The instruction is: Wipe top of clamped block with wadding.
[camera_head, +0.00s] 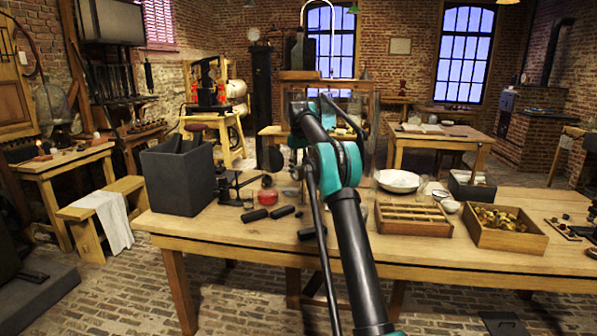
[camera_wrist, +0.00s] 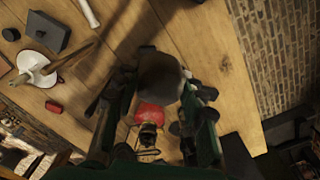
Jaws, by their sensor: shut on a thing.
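In the wrist view my gripper (camera_wrist: 160,98) is shut on a dark grey-brown lump (camera_wrist: 160,72), which looks like the wadding. The lump fills the space between the two fingers and hides part of what is below it. A red rounded thing (camera_wrist: 151,114) with a dark part shows just beyond the lump, between the fingers. In the head view a black clamp-like stand (camera_head: 228,188) is on the table beside the dark box. I cannot make out a clamped block clearly in either view. My arm hides the gripper in the head view.
The wooden table (camera_head: 350,255) carries a dark open box (camera_head: 178,182), a red jar (camera_head: 267,193), black cylinders (camera_head: 255,215), a white bowl (camera_head: 397,180), a slotted wooden tray (camera_head: 413,219) and a wooden tray of small pieces (camera_head: 505,229). Bare wood shows along the front edge.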

